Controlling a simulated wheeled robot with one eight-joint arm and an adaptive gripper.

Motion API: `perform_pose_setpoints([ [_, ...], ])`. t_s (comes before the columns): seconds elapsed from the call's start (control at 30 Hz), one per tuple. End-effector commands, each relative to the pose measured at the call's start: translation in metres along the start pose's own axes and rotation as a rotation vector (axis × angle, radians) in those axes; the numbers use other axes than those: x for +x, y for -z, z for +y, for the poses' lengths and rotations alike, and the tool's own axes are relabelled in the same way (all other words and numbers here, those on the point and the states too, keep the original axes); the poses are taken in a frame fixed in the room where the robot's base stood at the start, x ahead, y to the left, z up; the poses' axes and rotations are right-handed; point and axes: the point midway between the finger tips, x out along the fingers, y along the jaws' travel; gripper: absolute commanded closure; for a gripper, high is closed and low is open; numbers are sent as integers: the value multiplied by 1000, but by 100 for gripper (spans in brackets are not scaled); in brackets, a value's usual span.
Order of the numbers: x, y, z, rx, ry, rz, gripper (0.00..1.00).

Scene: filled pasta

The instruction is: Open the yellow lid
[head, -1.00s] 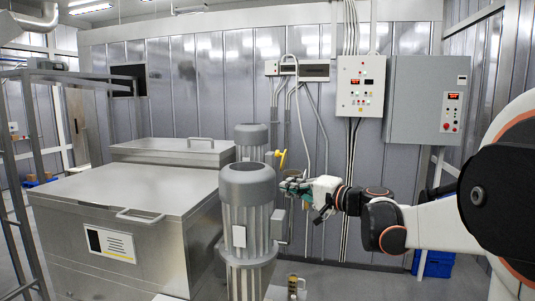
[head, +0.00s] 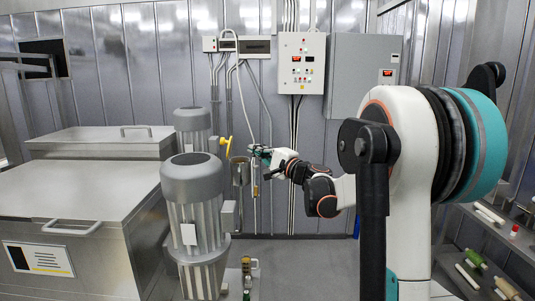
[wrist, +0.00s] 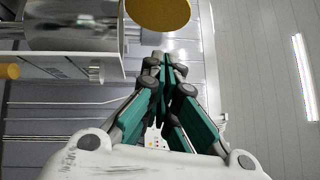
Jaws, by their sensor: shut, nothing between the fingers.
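A round yellow disc (wrist: 158,12), which looks like the yellow lid, shows at the top edge of the wrist view, partly cut off. In the head view a small yellow part (head: 226,145) stands out beside the rear grey motor; I cannot tell if it is the same piece. My gripper (head: 257,151) is to the right of that yellow part, with a visible gap. In the wrist view the teal fingers (wrist: 166,62) come together at their tips, shut and empty, just below the yellow disc and apart from it.
A large grey motor (head: 195,200) stands in front, left of my gripper. Steel tanks (head: 70,225) with handled lids fill the left. A grey cylinder (head: 240,171) sits just below left of my gripper. Control boxes (head: 302,65) hang on the back wall. Shelves with small items (head: 475,258) are at right.

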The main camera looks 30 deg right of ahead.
Motion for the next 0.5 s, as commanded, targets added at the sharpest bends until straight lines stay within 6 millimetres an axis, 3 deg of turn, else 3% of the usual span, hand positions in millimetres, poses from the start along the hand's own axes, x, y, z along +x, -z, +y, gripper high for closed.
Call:
perform_pose_setpoints([
  [0.1,24,-1,-1,1,0,-2,100],
  [0.3,40,-22,-1,1,0,-1,100],
  [0.5,47,-28,0,0,0,0,100],
])
